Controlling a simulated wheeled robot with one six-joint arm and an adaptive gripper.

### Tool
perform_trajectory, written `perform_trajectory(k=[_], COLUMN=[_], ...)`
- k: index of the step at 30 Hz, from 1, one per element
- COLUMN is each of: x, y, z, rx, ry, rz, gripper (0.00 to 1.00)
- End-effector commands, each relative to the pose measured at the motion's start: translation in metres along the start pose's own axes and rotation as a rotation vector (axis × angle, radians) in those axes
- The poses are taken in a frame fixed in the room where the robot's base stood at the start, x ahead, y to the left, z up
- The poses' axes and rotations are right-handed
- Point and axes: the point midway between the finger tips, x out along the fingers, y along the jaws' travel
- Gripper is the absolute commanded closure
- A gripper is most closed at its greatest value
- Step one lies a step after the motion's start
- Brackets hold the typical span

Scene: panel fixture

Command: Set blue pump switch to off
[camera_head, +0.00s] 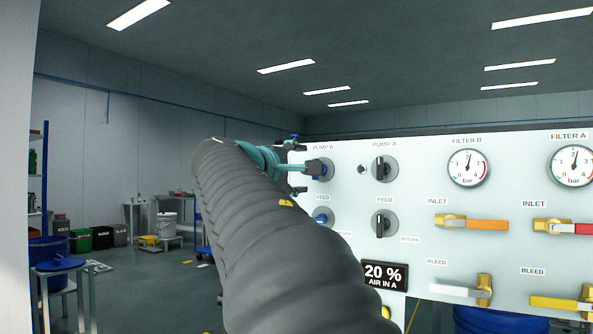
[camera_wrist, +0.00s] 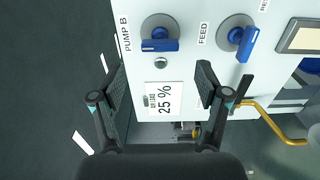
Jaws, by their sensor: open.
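The PUMP B switch (camera_head: 318,168) is a blue knob on a grey round plate at the left of the white panel. In the wrist view the blue PUMP B switch (camera_wrist: 160,45) has its handle lying across the picture. My gripper (camera_head: 297,170) is close to it in the head view, partly hidden by my arm. In the wrist view my gripper (camera_wrist: 160,85) is open and empty, its fingers apart, with the switch beyond the tips. I cannot tell whether they touch the panel. The OFF and ON marks are not readable.
A blue FEED switch (camera_wrist: 243,42) is beside PUMP B. Black PUMP A (camera_head: 384,168) and FEED (camera_head: 384,223) switches are to the right in the head view. A small round button (camera_wrist: 160,63) and a 25 % plate (camera_wrist: 163,99) are near my fingers. Yellow tubing (camera_wrist: 268,118) lies right of them.

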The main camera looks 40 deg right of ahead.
Motion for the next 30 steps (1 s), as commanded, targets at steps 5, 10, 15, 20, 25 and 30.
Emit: perform_trajectory(k=[5, 10, 15, 20, 25, 30], x=[-0.031, -0.046, -0.052, -0.052, -0.052, -0.052], y=[0.000, 0.000, 0.000, 0.000, 0.000, 0.000], z=[-0.001, -0.001, 0.000, 0.000, 0.000, 0.000], rx=[0.000, -0.001, 0.000, 0.000, 0.000, 0.008], ry=[0.004, 0.002, 0.000, -0.001, 0.000, 0.000], rz=[0.000, 0.000, 0.000, 0.000, 0.000, 0.000], gripper=[0.25, 0.25, 0.25, 0.25, 0.25, 0.25])
